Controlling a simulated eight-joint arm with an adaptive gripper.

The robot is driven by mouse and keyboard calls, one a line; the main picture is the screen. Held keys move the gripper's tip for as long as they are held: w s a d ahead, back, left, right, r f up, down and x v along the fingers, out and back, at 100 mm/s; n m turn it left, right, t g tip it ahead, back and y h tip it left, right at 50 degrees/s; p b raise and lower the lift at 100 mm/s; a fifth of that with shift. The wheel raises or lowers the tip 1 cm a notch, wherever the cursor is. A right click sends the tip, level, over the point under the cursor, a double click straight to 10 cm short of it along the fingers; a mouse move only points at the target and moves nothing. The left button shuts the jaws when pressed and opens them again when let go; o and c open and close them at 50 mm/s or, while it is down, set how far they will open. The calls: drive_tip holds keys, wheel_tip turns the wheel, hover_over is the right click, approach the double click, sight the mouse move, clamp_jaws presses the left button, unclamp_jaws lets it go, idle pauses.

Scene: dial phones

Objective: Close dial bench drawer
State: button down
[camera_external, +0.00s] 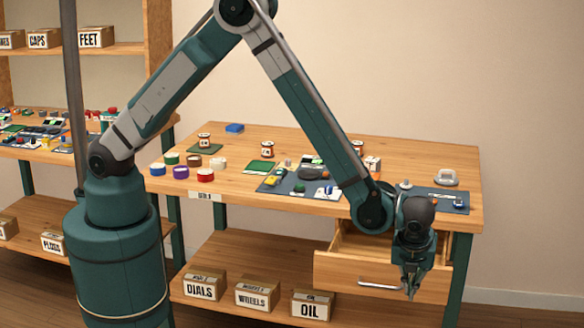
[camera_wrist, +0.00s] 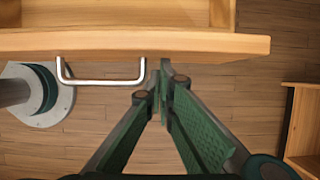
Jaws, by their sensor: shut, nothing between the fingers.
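The wooden drawer (camera_external: 335,272) sticks out open under the right end of the workbench (camera_external: 300,208) in the external view. Its silver bar handle (camera_external: 380,283) is on the front face. The drawer front (camera_wrist: 200,46) and the handle (camera_wrist: 100,82) also show in the wrist view. My gripper (camera_external: 410,292) points down in front of the drawer front, to the right of the handle. In the wrist view my gripper (camera_wrist: 163,75) is shut and empty, its fingertips close to the drawer front. I cannot tell whether they touch it.
The bench top holds tape rolls (camera_external: 205,175), a dark mat (camera_external: 300,188) with parts, and small jars. Labelled boxes (camera_external: 257,294) stand on the lower shelf. A second shelf unit (camera_external: 70,150) stands at the left. The floor before the drawer looks clear.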

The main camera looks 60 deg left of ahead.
drive_tip(key=w+a+b, duration=0.1)
drive_tip(key=w+a, duration=1.5)
drive_tip(key=shift+w+a, duration=0.4)
drive_tip(key=shift+a, duration=0.1)
drive_tip(key=shift+b, duration=0.3)
drive_tip(key=shift+s+d, duration=0.3)
drive_tip(key=shift+d, duration=0.1)
drive_tip(key=s+d, duration=0.2)
drive_tip(key=shift+s+d+b, duration=0.25)
drive_tip(key=shift+d+b, duration=0.05)
drive_tip(key=shift+b, duration=0.05)
drive_tip(key=p+v, duration=0.2)
drive_tip(key=v, duration=0.8)
drive_tip(key=shift+r, duration=0.1)
